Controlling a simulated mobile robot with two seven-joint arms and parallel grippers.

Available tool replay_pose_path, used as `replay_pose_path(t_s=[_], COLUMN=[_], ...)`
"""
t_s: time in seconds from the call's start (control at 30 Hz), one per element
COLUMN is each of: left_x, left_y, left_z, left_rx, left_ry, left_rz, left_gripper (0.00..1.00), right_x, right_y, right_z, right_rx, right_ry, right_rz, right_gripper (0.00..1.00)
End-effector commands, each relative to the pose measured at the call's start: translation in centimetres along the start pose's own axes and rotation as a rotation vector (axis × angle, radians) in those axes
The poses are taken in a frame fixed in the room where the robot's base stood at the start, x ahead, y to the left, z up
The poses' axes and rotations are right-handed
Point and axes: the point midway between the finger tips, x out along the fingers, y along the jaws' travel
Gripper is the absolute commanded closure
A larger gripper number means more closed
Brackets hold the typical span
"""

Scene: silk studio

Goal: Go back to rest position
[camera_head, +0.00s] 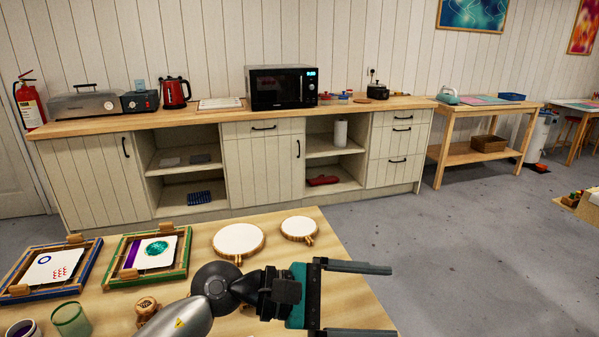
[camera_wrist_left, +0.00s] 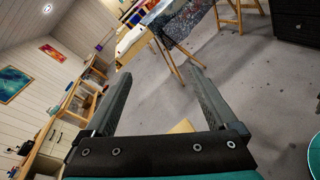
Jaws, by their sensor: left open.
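My left gripper (camera_head: 358,300) reaches in from the lower left over the right end of the near wooden table (camera_head: 345,258). Its fingers point right, past the table edge, and are spread wide with nothing between them. In the left wrist view my left gripper (camera_wrist_left: 155,100) also shows two parallel fingers apart, with grey floor beyond them. My right gripper is in neither view.
A cabinet counter (camera_head: 215,119) lines the wall. Floor is open at right.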

Motion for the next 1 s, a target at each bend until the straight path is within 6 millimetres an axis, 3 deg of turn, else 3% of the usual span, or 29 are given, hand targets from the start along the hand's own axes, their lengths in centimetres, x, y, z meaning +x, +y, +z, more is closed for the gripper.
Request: replay_pose_path(t_s=[0.1, 0.23, 0.37, 0.5, 0.67, 0.77, 0.9, 0.93, 1.0], left_x=[-0.7, -3.4, -7.5, -12.3, -17.5, -20.1, -22.7, -23.0, -23.6], left_y=[2.8, 6.2, 8.8, 10.0, 8.3, 5.5, -0.3, -1.9, -5.7], left_z=[3.3, 5.0, 4.4, 1.4, -3.9, -7.6, -12.2, -13.0, -14.6], left_rx=[-0.267, -0.579, -0.906, -1.264, -1.670, -1.914, -2.229, 2.264, 2.088], left_ry=[-0.190, -0.393, -0.593, -0.808, -1.050, -1.196, -1.396, 1.420, 1.314], left_rz=[0.221, 0.447, 0.663, 0.887, 1.145, 1.316, 1.575, -1.614, -1.533], left_gripper=[0.08, 0.08, 0.08, 0.08, 0.08, 0.08, 0.08, 0.08, 0.08], right_x=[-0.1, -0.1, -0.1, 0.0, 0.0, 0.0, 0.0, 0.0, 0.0], right_y=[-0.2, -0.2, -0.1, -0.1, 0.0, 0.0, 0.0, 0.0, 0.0], right_z=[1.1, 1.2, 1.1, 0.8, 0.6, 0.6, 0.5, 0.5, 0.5], right_rx=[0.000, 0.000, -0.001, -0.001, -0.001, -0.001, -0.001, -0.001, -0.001], right_ry=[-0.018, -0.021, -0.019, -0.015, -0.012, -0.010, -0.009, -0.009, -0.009], right_rz=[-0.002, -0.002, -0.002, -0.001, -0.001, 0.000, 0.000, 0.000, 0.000], right_gripper=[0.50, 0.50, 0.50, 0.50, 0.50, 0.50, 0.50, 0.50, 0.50])
